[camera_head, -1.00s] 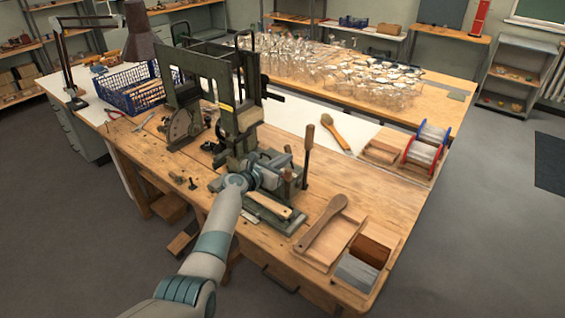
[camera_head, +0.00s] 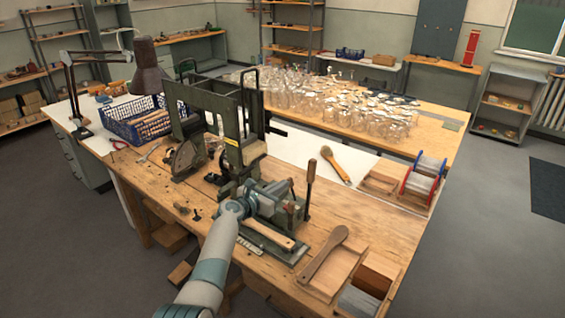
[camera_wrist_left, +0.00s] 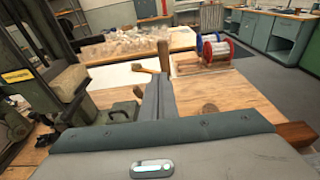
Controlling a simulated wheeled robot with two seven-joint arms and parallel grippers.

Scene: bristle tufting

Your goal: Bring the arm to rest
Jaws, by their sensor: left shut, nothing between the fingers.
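My left arm (camera_head: 208,270) reaches up from the bottom of the head view to the bench. My left gripper (camera_head: 255,203) is by the vise-like lower part of the green tufting machine (camera_head: 233,120); its fingertips are hard to make out there. In the left wrist view the fingers (camera_wrist_left: 156,98) are together, shut and empty, pointing over the bench. I cannot tell whether they touch the machine. My right gripper is in neither view.
A wooden brush handle (camera_head: 325,255) lies by wooden trays at the bench's near right. A blue basket (camera_head: 135,125) is left, many glass jars (camera_head: 340,105) behind. The bench's right side has bare room.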

